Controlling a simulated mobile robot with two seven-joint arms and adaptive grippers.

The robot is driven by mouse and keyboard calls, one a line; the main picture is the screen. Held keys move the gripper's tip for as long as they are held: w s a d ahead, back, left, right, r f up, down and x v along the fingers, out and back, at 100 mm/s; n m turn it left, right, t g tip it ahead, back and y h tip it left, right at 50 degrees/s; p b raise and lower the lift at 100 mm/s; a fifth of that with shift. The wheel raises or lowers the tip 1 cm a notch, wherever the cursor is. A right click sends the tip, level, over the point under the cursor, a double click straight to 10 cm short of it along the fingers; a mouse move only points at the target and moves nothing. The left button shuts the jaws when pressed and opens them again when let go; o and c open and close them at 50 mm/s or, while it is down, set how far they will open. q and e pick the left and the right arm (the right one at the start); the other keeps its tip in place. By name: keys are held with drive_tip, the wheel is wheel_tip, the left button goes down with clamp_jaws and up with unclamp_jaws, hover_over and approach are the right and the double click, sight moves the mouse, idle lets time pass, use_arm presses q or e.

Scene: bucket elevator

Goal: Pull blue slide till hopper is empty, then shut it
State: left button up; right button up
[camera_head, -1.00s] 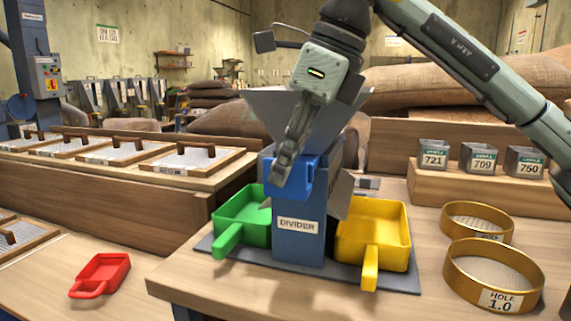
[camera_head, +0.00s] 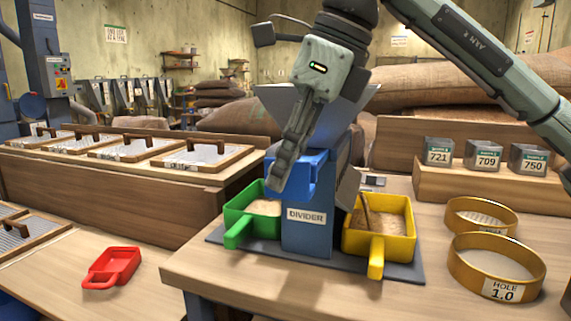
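The grey-blue divider (camera_head: 306,238) stands on the table with a funnel-shaped hopper (camera_head: 277,103) on top. My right arm covers much of the hopper, and I cannot see how much grain is inside. The blue slide (camera_head: 315,176) sticks out of the divider's front towards me. My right gripper (camera_head: 275,187) reaches down to it and appears shut on its front part. The green pan (camera_head: 238,222) at left and the yellow pan (camera_head: 378,247) at right both hold pale grain. A brownish streak of grain runs down into the yellow pan. My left gripper is not in view.
A red scoop (camera_head: 111,268) lies on the lower table at left. Two brass sieves (camera_head: 492,268) stand at right. Metal sample boxes (camera_head: 484,155) sit on a wooden step behind them. Wood-framed trays (camera_head: 208,157) fill the bench at back left.

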drive_tip(key=v, duration=1.2)
drive_tip(key=shift+s, duration=0.1)
